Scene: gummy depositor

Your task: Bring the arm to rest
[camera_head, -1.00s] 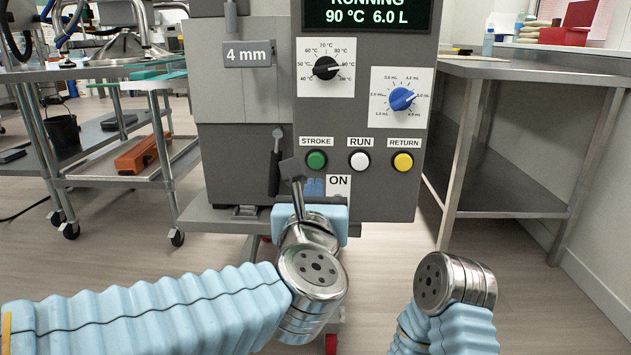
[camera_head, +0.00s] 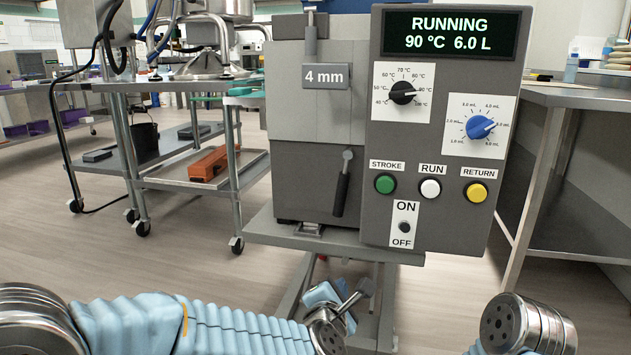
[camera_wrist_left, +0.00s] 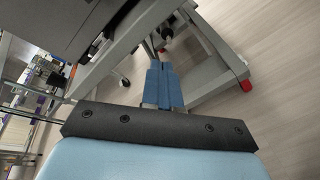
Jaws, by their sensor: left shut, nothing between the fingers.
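My left gripper (camera_head: 344,286) is shut and empty. In the head view it is low at the bottom centre, below the depositor's control panel (camera_head: 385,140) and apart from it. In the left wrist view its blue fingers (camera_wrist_left: 165,85) lie together, with floor and the machine's stand beyond. My left arm (camera_head: 220,325) stretches along the bottom edge. Part of my right arm (camera_head: 525,325) shows at the bottom right; its gripper is out of view. The display (camera_head: 450,33) reads RUNNING, 90 °C, 6.0 L. The ON/OFF switch (camera_head: 404,226) is in plain sight.
The depositor's stand (camera_head: 375,290) is close behind my left gripper. A steel trolley (camera_head: 170,178) with an orange-red item (camera_head: 212,164) on its lower shelf stands at the left. A steel table (camera_head: 580,97) stands at the right. The floor (camera_head: 130,260) at lower left is clear.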

